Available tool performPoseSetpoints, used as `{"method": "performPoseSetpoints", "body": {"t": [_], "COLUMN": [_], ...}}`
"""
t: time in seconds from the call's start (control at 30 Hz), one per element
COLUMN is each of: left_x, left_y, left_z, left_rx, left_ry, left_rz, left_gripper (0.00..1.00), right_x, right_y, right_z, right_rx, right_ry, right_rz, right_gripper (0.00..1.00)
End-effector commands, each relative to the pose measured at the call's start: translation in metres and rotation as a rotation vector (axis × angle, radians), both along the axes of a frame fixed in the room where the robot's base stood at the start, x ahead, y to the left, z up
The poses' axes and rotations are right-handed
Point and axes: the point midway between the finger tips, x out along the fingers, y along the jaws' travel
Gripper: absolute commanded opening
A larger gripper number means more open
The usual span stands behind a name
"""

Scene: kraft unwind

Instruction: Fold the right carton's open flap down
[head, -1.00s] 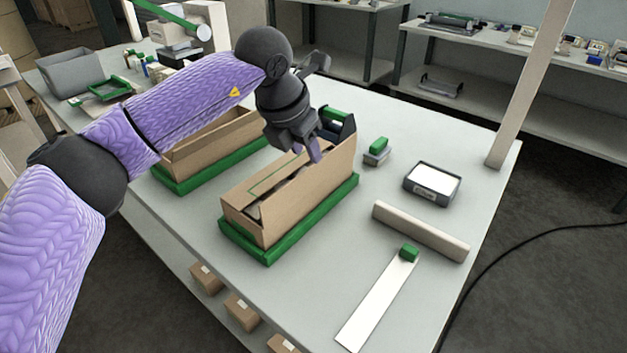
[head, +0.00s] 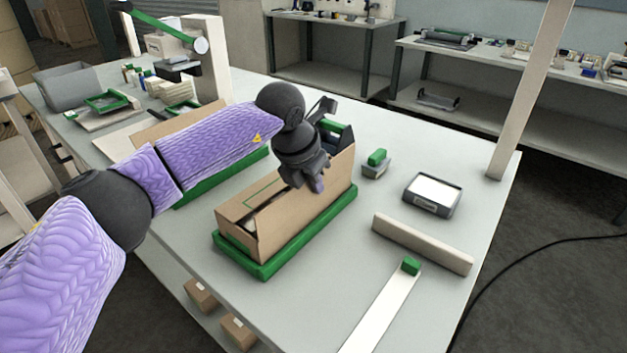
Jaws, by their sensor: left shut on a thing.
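The right carton (head: 300,222) is a long brown box in a green tray (head: 262,270) on the table. Its top is partly open, with a dark gap between a left panel (head: 240,203) with a green outline and the tall right side. My left gripper (head: 317,184) is over the carton's right side, near the middle of its length, with its fingers pointing down. It is shut on the right carton's flap; my gripper hides most of the contact. My right gripper is out of view.
The left carton (head: 180,124) stands in another green tray behind my left arm. A green-topped block (head: 376,164), a grey box with a white top (head: 432,192), a beige bar (head: 422,243) and a white strip (head: 385,310) lie to the right.

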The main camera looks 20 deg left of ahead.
Motion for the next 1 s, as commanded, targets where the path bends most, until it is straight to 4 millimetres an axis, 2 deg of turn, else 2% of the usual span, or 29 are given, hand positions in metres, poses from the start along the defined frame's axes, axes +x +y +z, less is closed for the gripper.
{"method": "performPoseSetpoints", "body": {"t": [0.37,0.67,1.0], "left_x": [0.001,0.004,0.007], "left_y": [0.002,0.009,0.015], "left_z": [0.001,0.000,-0.007], "left_rx": [-0.050,-0.243,-0.456], "left_ry": [0.021,0.098,0.186], "left_rz": [0.003,0.005,0.002], "left_gripper": [0.00,0.00,0.00], "right_x": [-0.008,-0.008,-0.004], "right_y": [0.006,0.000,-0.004], "right_z": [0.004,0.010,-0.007], "right_rx": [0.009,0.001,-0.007], "right_ry": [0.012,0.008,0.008], "right_rz": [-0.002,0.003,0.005], "right_gripper": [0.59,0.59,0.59]}}
